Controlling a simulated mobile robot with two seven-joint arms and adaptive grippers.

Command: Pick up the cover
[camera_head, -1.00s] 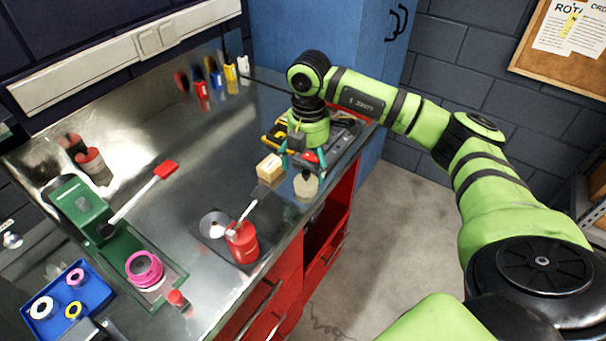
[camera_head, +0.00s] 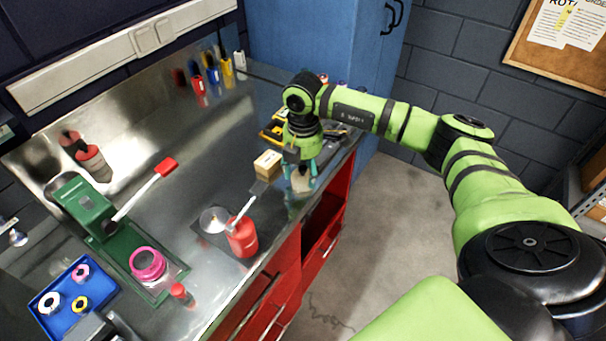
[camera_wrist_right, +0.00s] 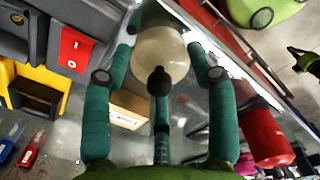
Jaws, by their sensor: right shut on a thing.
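The cover (camera_head: 302,183) is a cream, rounded piece near the right edge of the metal bench, mostly hidden below my right gripper (camera_head: 301,170) in the head view. In the right wrist view, the cover (camera_wrist_right: 160,50) is a pale dome with a black knob. The teal fingers of my right gripper (camera_wrist_right: 159,62) are on both sides of it, with a third finger below the knob, and they are shut on it. I cannot tell whether the cover still rests on the bench. My left gripper is not in view.
A small cardboard box (camera_head: 267,163) stands just left of the cover. A red can (camera_head: 243,237) with a brush is nearer. Yellow-and-black containers (camera_head: 272,131) are behind. A green machine (camera_head: 84,208) and a blue tray (camera_head: 52,318) are at left.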

